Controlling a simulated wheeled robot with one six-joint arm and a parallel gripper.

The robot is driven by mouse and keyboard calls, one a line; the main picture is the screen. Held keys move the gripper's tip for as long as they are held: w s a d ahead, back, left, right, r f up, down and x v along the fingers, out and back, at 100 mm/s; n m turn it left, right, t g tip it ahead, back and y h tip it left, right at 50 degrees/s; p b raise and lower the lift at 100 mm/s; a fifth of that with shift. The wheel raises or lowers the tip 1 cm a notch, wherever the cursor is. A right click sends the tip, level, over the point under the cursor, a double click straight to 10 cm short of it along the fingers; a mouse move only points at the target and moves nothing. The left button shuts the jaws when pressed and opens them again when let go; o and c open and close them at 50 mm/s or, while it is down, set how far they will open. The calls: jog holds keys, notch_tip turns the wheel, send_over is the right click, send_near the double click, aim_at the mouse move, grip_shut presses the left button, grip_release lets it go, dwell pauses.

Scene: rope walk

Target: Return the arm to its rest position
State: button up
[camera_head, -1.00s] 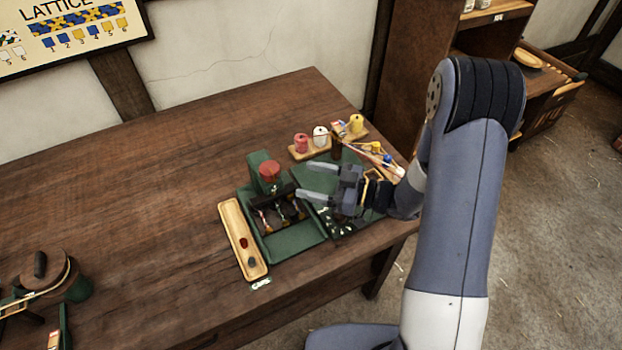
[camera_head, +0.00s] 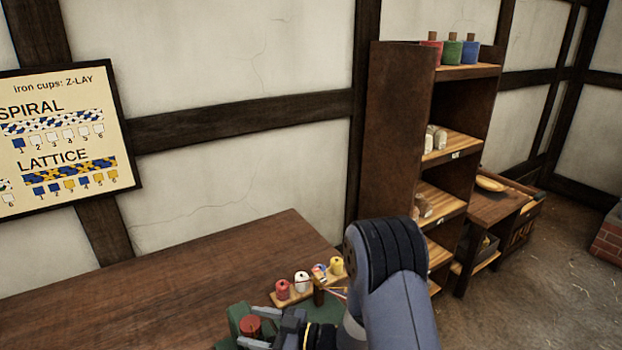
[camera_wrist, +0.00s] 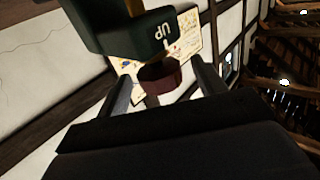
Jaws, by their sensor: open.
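My gripper (camera_head: 258,328) is open at the bottom of the head view, with its fingers pointing left over the workbench. Its fingers also show in the wrist view (camera_wrist: 162,88), spread apart with nothing clamped between them. A dark red knob (camera_wrist: 160,76) on a green block (camera_wrist: 130,35) marked "UP" appears between and beyond the fingers. My bent forearm fills the bottom centre. The lower arm is out of frame.
The wooden workbench (camera_head: 170,270) is bare at its back left. A rack (camera_head: 292,297) with red, white and yellow spools stands behind my gripper. A tall shelf (camera_head: 400,130) stands behind the bench on the right. Open floor (camera_head: 540,270) lies at the right.

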jog(key=shift+x, duration=0.85)
jog(key=shift+r+t+p, duration=0.1)
jog(key=shift+t+p, duration=0.2)
jog(key=shift+p, duration=0.2)
jog(key=shift+m, duration=0.3)
jog(key=shift+b, duration=0.3)
